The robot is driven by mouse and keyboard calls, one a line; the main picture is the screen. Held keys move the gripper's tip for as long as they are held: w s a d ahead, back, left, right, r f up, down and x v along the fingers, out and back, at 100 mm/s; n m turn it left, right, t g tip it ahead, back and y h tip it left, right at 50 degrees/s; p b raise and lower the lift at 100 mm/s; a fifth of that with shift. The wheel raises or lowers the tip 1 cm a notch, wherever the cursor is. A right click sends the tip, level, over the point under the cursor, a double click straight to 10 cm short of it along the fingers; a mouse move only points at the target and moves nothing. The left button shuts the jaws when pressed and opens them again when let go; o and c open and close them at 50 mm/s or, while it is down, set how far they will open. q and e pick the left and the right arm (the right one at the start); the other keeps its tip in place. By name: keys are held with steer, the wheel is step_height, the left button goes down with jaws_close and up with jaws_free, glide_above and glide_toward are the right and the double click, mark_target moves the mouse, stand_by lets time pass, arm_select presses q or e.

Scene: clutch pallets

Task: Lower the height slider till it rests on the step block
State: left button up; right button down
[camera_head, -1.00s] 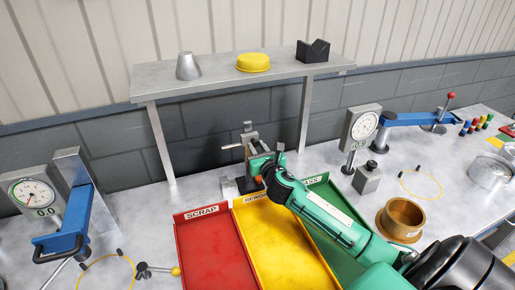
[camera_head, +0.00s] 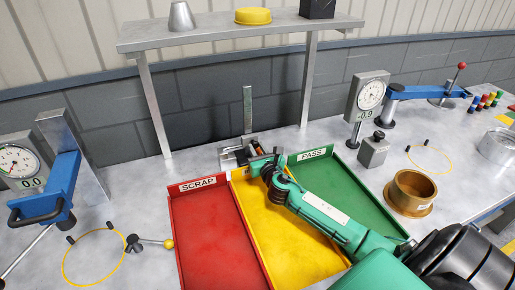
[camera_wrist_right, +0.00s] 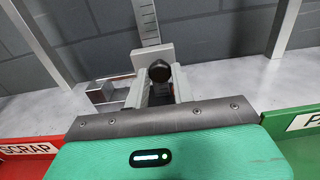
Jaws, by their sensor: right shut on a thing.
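The height gauge's upright scale (camera_head: 247,108) stands behind the trays. Its height slider (camera_wrist_right: 153,56) shows in the right wrist view as a grey plate with a dark round knob (camera_wrist_right: 159,71), low on the scale. My right gripper (camera_wrist_right: 160,88) is shut on the slider, its fingers either side of the knob. A thin bar reaches left from the slider above a silvery block (camera_wrist_right: 97,92), which looks like the step block. In the head view my right gripper (camera_head: 262,160) largely hides the slider; I cannot tell whether bar and block touch. My left gripper is not in view.
Red SCRAP (camera_head: 205,225), yellow (camera_head: 285,235) and green PASS (camera_head: 350,190) trays lie in front of the gauge. A shelf (camera_head: 240,34) stands behind it. A dial gauge (camera_head: 367,95) and brass ring (camera_head: 410,192) stand right, a blue-armed dial gauge (camera_head: 20,162) left.

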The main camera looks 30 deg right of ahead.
steer(key=shift+f, duration=0.15)
steer(key=c, duration=1.2)
jaws_free()
steer(key=b+v, duration=0.2)
steer(key=v, duration=1)
steer(key=shift+s+f, duration=0.1)
steer(key=shift+s, duration=0.2)
steer(key=shift+s+a+b, duration=0.15)
steer(key=shift+s+b, duration=0.15)
steer(key=shift+s, duration=0.35)
